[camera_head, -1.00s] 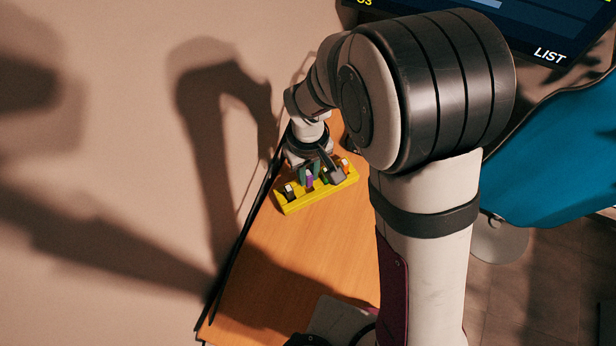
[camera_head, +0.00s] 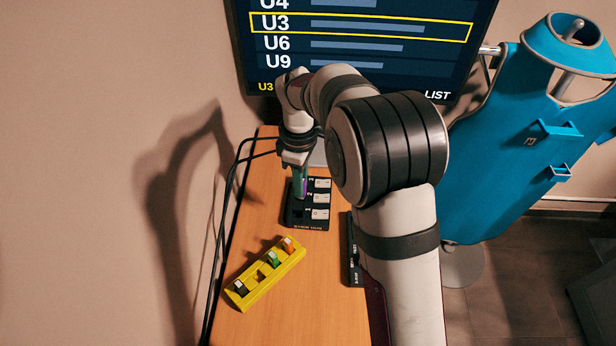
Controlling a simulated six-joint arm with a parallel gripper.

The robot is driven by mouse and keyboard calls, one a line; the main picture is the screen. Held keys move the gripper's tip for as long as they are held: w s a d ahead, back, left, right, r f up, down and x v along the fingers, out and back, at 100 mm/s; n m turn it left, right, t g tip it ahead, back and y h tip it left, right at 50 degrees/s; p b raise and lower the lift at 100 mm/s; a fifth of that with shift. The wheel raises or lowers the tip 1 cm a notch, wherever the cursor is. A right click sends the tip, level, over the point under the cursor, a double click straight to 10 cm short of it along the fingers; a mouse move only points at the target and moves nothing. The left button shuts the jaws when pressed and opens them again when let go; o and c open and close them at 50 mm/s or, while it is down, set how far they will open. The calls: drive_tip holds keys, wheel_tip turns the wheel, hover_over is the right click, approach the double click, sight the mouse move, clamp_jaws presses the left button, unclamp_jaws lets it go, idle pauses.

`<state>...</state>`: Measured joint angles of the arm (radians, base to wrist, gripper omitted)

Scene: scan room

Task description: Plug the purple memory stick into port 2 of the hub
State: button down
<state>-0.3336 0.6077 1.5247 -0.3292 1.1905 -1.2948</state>
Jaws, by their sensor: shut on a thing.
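My gripper (camera_head: 299,176) points down over the black hub (camera_head: 307,226) and is shut on the purple memory stick (camera_head: 303,188). Only part of the stick shows, a narrow purple strip at the jaws. It appears upright. The hub lies on the wooden desk with a row of numbered places and pale labels along its right side. A dark square opening shows at its near left. My gripper and the stick cover the upper left of the hub, so I cannot tell which port the stick is over or whether its tip touches the hub.
A yellow holder (camera_head: 263,286) with black-and-white, green and orange sticks stands nearer on the desk (camera_head: 290,315). A black device (camera_head: 354,262) lies right of the hub. Dark cables (camera_head: 226,215) run along the left edge. A list screen (camera_head: 365,45) stands behind. Bare desk lies in front.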

drive_tip(key=w+a+f+n, duration=0.1)
drive_tip(key=w+f+n, duration=0.15)
drive_tip(key=w, duration=0.35)
drive_tip(key=shift+f, duration=3.35)
drive_tip(key=shift+f, duration=0.5)
drive_tip(key=c, duration=0.7)
unclamp_jaws()
drive_tip(key=shift+c, duration=0.2)
drive_tip(key=shift+o, duration=0.2)
drive_tip(key=shift+o, duration=0.6)
wheel_tip(320, 180, up, 7)
